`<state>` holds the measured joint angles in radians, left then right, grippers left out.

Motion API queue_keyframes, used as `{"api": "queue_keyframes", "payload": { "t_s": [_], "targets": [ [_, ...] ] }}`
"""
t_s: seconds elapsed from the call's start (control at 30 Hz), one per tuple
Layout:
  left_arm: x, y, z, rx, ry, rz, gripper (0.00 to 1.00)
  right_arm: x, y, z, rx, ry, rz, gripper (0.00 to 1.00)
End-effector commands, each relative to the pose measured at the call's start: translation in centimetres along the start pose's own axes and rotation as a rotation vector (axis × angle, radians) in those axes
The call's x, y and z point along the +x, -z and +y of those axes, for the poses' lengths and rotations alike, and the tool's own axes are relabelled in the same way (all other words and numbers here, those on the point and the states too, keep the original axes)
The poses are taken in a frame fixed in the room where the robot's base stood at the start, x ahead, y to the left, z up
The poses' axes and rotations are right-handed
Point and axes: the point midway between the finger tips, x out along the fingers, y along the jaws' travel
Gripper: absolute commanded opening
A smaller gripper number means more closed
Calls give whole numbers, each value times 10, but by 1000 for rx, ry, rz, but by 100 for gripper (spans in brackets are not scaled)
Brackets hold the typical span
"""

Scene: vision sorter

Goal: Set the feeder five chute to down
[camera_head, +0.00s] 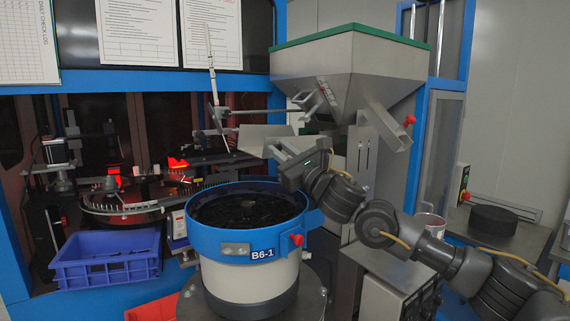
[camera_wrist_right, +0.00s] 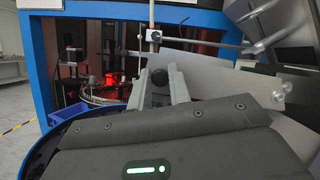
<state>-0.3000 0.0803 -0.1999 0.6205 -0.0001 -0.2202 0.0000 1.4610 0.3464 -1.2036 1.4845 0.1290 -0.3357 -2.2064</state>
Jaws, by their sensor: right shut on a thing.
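A grey sheet-metal chute (camera_head: 262,138) juts out to the left below the hopper, above the feeder bowl (camera_head: 203,239), which is labelled B6-1. The chute's tilted plate also fills the right middle of the right wrist view (camera_wrist_right: 225,97). My right gripper (camera_head: 274,149) reaches in from the right at the chute's lower edge. In the wrist view its two fingers (camera_wrist_right: 161,82) are closed around a round black knob (camera_wrist_right: 160,76). The knob's joint to the chute is hidden. My left gripper is in neither view.
The green-rimmed hopper (camera_head: 350,62) hangs above my right arm, with a short side spout (camera_head: 386,124). A thin upright rod (camera_head: 212,75) and clamps stand left of the chute. A blue crate (camera_head: 105,262) stands left of the bowl.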

Motion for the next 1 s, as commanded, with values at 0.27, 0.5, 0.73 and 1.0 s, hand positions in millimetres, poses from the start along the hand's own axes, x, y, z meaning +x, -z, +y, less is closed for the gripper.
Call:
{"api": "queue_keyframes", "payload": {
  "t_s": [0.27,0.5,0.73,1.0],
  "targets": [
    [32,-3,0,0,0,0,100,-7,16,7,-79,-32,1,0],
    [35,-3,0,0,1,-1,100,-7,16,7,-96,-39,1,0],
    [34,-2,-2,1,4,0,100,-6,16,7,-96,-39,1,0],
    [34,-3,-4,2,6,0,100,-7,16,7,-95,-39,1,41]
  ]
}}
